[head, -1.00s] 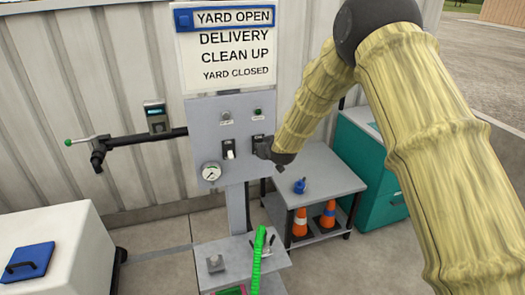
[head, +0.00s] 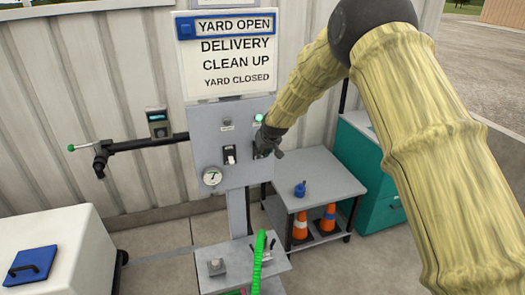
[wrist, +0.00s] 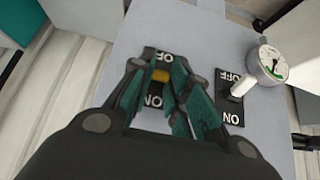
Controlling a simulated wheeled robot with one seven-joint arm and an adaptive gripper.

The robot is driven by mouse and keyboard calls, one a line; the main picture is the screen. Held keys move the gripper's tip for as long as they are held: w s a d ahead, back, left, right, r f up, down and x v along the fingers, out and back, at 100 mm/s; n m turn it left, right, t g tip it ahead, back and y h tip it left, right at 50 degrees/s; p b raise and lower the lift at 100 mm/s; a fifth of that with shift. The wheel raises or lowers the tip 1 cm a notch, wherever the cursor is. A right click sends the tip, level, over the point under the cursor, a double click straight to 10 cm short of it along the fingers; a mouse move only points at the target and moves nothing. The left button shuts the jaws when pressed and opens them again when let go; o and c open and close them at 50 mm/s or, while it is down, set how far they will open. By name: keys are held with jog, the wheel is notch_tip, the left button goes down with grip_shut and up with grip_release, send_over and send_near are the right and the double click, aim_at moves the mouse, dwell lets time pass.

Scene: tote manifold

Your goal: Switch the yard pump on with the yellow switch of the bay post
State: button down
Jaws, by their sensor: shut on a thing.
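The bay post's grey panel (head: 208,135) stands before the corrugated wall. My gripper (head: 266,145) is at its right edge, over the right-hand switch and mostly hiding it in the head view. In the wrist view, the yellow switch (wrist: 161,76) shows between the fingertips of my gripper (wrist: 159,80), which is shut on it. Its plate reads OFF at the top and ON at the bottom of that picture. How far the lever is tilted I cannot tell. A green lamp (head: 259,117) above this switch glows brightly.
A white-levered switch (head: 230,156), also in the wrist view (wrist: 237,88), sits beside the yellow one. A gauge (head: 212,176) is below. A black pipe arm (head: 140,140) juts left. A side table (head: 325,180) with cones stands right of the post.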

jog(key=shift+r, duration=0.1)
jog(key=c, duration=1.4)
grip_release()
jog(key=shift+o, duration=0.2)
jog(key=v, duration=1.1)
jog(key=shift+s+d+r, duration=0.2)
jog(key=shift+s+r, duration=0.05)
jog(key=shift+r, duration=0.05)
jog(key=shift+f, duration=0.1)
